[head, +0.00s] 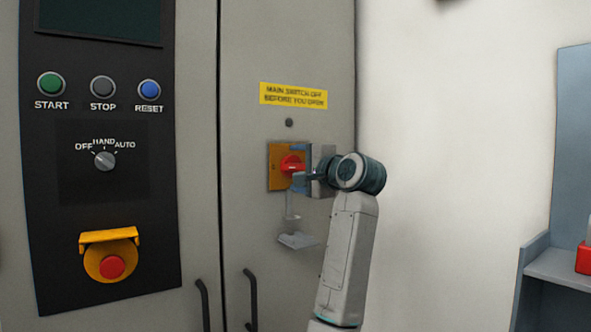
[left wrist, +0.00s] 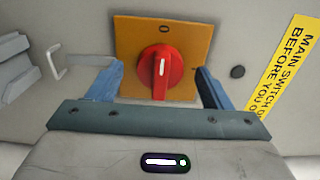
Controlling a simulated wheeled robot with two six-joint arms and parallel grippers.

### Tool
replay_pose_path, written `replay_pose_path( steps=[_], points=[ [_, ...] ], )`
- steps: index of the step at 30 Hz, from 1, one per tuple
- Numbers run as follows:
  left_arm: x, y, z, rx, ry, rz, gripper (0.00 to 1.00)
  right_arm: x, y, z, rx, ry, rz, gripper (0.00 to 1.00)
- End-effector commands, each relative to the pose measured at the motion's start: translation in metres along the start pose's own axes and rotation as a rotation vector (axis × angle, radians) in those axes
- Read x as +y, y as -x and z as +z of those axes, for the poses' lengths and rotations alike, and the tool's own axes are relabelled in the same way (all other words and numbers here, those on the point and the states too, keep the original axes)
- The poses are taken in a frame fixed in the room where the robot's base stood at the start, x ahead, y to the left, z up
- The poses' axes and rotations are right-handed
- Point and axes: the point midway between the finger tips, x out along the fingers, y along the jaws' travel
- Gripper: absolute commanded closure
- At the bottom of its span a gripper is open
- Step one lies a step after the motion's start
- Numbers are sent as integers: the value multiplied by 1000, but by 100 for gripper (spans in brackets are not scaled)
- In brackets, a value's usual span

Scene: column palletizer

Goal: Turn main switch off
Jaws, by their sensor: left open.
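The main switch is a red rotary knob (head: 291,165) on a yellow-orange plate (head: 274,178) on the cabinet door. In the left wrist view the knob (left wrist: 160,82) has a white mark, and its bar lines up with the 0 printed at the top of the plate (left wrist: 132,35). My left gripper (head: 298,168) is at the switch and open. In the left wrist view its two blue-grey fingers stand on either side of the knob, with a visible gap on each side. My right gripper is not in view.
A yellow sign (head: 293,95) is above the switch. A bent bracket (head: 297,240) sits below it, with a door handle (head: 250,300) lower left. A black panel (head: 105,215) with buttons and an emergency stop (head: 112,266) is left. A blue-grey shelf (head: 560,265) stands far right.

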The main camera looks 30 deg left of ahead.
Motion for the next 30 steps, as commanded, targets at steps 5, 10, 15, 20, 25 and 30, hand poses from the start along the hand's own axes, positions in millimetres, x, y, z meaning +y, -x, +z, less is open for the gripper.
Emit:
replay_pose_path(
  steps=[5,10,15,20,25,30],
  points=[
    [2,39,-1,5,3,2,27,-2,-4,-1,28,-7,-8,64],
    [1,70,0,3,2,2,27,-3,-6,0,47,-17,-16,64],
    [1,88,0,2,1,2,27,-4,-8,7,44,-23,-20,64],
    [0,93,0,-1,1,1,27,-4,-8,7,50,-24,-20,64],
    [0,93,0,-1,1,1,27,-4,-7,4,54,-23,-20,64],
    [0,92,0,0,1,1,27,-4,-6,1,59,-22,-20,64]
  ],
)
